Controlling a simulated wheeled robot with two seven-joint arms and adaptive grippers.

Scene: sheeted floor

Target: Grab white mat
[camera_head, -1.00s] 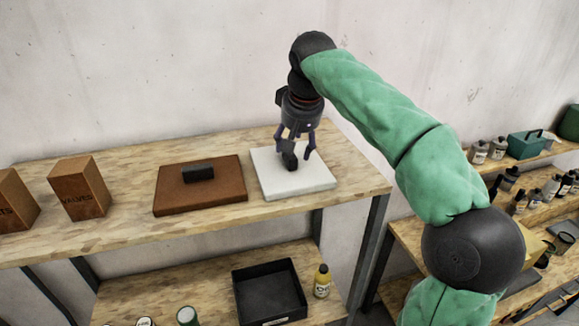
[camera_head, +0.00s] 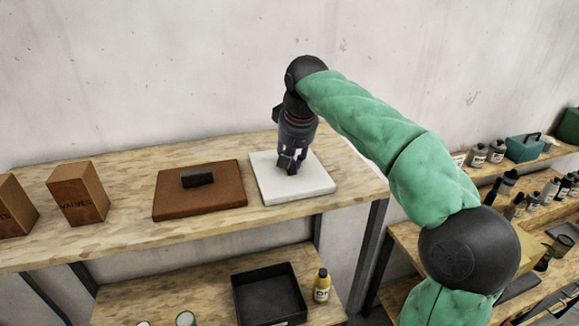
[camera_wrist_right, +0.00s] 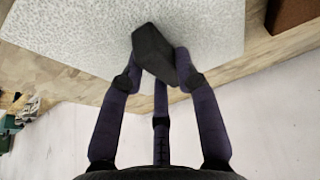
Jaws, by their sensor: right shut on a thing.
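The white mat (camera_head: 314,184) is a thick pale square slab lying flat on the upper wooden shelf. It also fills much of the top of the right wrist view (camera_wrist_right: 75,38). A black block-like handle (camera_wrist_right: 152,45) stands on it. My right gripper (camera_head: 289,166) points down over the mat, with its fingers shut on the black handle. The gripper mostly hides the handle in the head view. The mat appears to rest on the shelf; I see no clear gap under it. My left gripper is not in view.
A brown mat (camera_head: 222,194) with its own black block (camera_head: 197,177) lies just left of the white one. Brown boxes (camera_head: 77,193) stand further left. A black tray (camera_head: 268,292) and a yellow bottle (camera_head: 321,286) are on the shelf below. The wall is close behind.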

